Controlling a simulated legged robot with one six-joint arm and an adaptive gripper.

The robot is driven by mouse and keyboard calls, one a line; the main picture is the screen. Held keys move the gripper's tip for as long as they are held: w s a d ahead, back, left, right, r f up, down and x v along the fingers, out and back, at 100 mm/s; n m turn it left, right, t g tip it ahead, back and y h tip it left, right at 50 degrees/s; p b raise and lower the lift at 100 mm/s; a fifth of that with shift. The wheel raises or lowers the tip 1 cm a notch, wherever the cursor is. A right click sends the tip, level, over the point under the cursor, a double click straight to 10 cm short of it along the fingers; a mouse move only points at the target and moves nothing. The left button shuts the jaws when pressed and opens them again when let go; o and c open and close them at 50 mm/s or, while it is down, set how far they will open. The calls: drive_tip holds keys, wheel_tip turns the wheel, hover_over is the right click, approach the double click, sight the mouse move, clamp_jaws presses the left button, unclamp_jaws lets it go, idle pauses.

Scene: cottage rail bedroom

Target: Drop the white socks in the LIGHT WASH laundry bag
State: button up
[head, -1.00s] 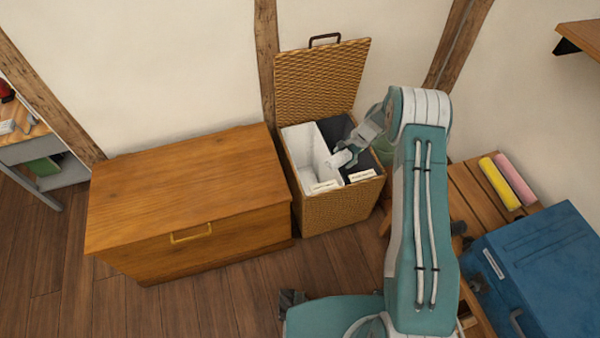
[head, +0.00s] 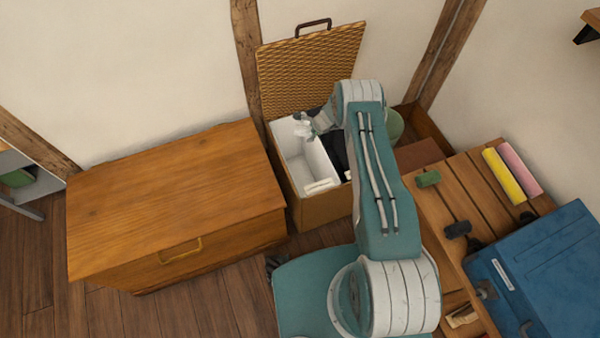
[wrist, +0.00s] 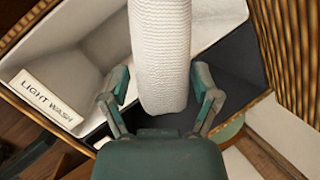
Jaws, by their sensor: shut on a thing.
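The white socks (wrist: 160,55) are a ribbed white roll between my gripper's fingers (wrist: 160,88) in the wrist view. My gripper is shut on them. In the head view my gripper (head: 306,126) is over the back of the white-lined bag (head: 296,160), the left compartment of a wicker hamper. The socks are hard to make out there against the white lining. The wrist view shows the LIGHT WASH label (wrist: 46,98) on the edge of the white bag (wrist: 75,72). The socks hang above the hamper, and in that view they overlap the border of white and dark linings.
The hamper's lid (head: 308,70) stands open at the back. A dark-lined compartment (head: 338,152) is on the right, partly hidden by my arm. A wooden chest (head: 170,190) stands left of the hamper. A slatted bench (head: 455,195) and blue case (head: 550,270) are at the right.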

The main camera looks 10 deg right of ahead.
drive_tip(key=shift+f, duration=2.6)
drive_tip(key=o, duration=0.9)
drive_tip(key=shift+s+r, duration=0.1)
drive_tip(key=shift+r, duration=0.05)
drive_tip(key=v, duration=1.1)
drive_tip(key=shift+s+d+r, duration=0.1)
drive_tip(key=shift+r, duration=0.15)
